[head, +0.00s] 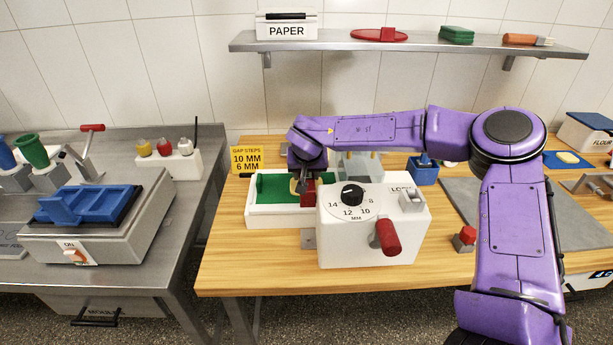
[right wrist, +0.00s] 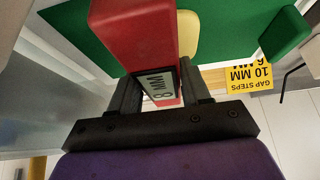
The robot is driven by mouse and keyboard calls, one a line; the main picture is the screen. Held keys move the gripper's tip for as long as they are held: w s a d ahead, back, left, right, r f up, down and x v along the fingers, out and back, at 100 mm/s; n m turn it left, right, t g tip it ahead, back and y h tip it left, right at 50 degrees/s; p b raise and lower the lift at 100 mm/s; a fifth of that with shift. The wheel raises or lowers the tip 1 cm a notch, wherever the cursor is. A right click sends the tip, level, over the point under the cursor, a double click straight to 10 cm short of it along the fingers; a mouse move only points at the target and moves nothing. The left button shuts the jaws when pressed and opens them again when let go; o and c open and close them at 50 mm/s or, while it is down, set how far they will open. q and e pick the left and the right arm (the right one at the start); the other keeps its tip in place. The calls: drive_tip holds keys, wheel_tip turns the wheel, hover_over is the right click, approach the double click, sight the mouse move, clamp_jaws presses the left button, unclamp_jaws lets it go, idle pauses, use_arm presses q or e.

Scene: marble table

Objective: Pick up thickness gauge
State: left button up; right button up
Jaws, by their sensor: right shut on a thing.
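The thickness gauge (right wrist: 133,35) is a red block with a white label reading 8 MM, seen large in the right wrist view. My right gripper (right wrist: 156,75) is shut on it, with one finger on each side. In the head view the gripper (head: 306,172) points down over the green-lined white tray (head: 262,222), and part of the red gauge (head: 308,190) shows below it. The white machine in front hides some of that area. I cannot tell whether the gauge touches the tray. My left gripper is not in view.
The white machine (head: 385,255) with a black dial and red handle stands right beside the tray. A yellow piece (right wrist: 187,35) lies on the green lining. A yellow GAP STEPS sign (head: 252,160) stands behind. The wooden table's front left (head: 240,265) is clear.

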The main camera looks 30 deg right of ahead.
wheel_tip(320, 180, up, 18)
idle(0.3)
